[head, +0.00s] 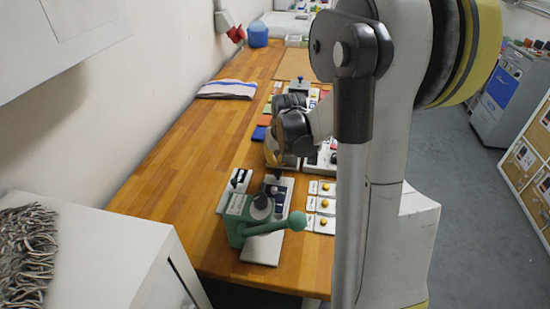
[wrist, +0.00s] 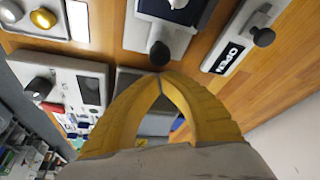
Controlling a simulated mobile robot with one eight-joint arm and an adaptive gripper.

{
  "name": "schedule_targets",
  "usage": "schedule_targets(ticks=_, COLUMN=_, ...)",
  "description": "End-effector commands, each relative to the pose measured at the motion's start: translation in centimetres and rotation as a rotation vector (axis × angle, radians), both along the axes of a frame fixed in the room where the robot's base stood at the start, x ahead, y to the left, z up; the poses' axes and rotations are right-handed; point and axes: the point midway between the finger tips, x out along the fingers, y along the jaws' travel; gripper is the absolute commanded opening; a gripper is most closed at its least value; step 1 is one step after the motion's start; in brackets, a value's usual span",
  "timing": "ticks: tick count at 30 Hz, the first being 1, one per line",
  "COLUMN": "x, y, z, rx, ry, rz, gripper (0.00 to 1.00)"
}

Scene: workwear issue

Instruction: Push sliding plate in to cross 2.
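A light plate with a dark blue pad (wrist: 190,10) lies at the top of the wrist view, with a black knob (wrist: 159,53) at its near edge; this looks like the sliding plate. In the head view the plate (head: 284,184) sits at the green press (head: 238,225), partly hidden by my wrist. My gripper (wrist: 160,76) has its yellow fingertips together, with nothing seen between them. The tips are right by the knob; I cannot tell whether they touch it. Cross 2 cannot be made out in either view.
White cards with yellow buttons (head: 322,205) lie to the right. A grey device with a screen (wrist: 62,85) stands at left in the wrist view. A folded towel (head: 228,89) lies farther back on the wooden table (head: 185,150).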

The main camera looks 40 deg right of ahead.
Motion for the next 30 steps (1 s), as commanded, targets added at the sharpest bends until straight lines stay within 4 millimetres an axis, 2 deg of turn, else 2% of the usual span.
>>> schedule_targets(ticks=3, x=-0.1, y=-0.1, z=-0.8, rx=0.000, ry=0.000, rz=0.000, gripper=0.00)
schedule_targets(ticks=14, x=-0.4, y=0.2, z=-0.6, rx=0.000, ry=0.000, rz=0.000, gripper=0.00)
schedule_targets(ticks=17, x=-1.5, y=1.5, z=-0.5, rx=0.000, ry=0.000, rz=0.002, gripper=0.00)
schedule_targets(ticks=25, x=-6.7, y=7.4, z=-0.5, rx=0.000, ry=0.000, rz=0.003, gripper=0.00)
schedule_targets(ticks=30, x=-8.8, y=9.7, z=-0.5, rx=0.000, ry=0.000, rz=0.002, gripper=0.00)
